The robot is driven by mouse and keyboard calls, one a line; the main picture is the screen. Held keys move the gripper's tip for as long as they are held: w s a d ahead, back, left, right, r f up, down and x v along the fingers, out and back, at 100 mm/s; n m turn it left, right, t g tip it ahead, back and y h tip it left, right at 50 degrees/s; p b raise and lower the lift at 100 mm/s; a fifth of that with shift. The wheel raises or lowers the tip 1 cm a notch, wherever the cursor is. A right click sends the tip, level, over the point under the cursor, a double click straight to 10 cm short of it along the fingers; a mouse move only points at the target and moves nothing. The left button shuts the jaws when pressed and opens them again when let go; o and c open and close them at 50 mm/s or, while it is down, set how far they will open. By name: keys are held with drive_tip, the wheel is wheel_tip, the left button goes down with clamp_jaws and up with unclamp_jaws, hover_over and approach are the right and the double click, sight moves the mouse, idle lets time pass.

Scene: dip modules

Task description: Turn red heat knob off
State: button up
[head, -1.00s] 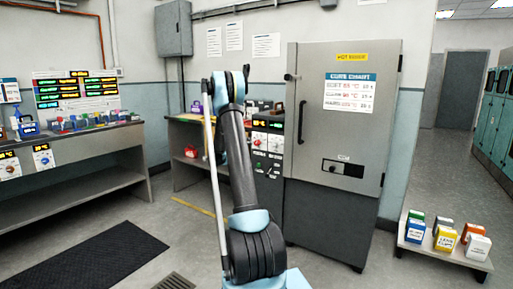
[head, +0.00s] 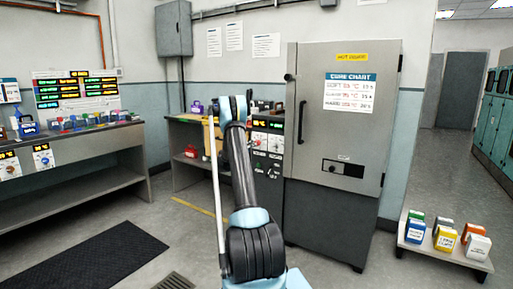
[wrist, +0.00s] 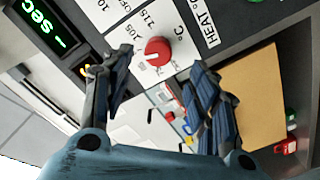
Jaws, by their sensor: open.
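The red heat knob (wrist: 157,51) sits on a white dial plate marked with numbers, "°C" and "HEAT" in the wrist view. Its pointer setting is too small to read surely. My gripper (wrist: 163,68) is open, one finger on each side of the picture, with the knob showing between and just beyond the fingertips. Nothing is held, and I see no contact with the knob.
A green-lit display (wrist: 45,25) marked "SEC" is left of the dial in the wrist view. The oven door handle (head: 302,122) is right of the panel. A workbench (head: 183,119) stands left of my arm. A low rack (head: 445,252) holds several coloured boxes at right.

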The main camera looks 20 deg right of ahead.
sight(257, 143)
drive_tip(key=x, duration=0.9)
drive_tip(key=shift+w+d, duration=0.2)
drive_tip(key=shift+d, duration=0.05)
drive_tip(key=c, duration=1.1)
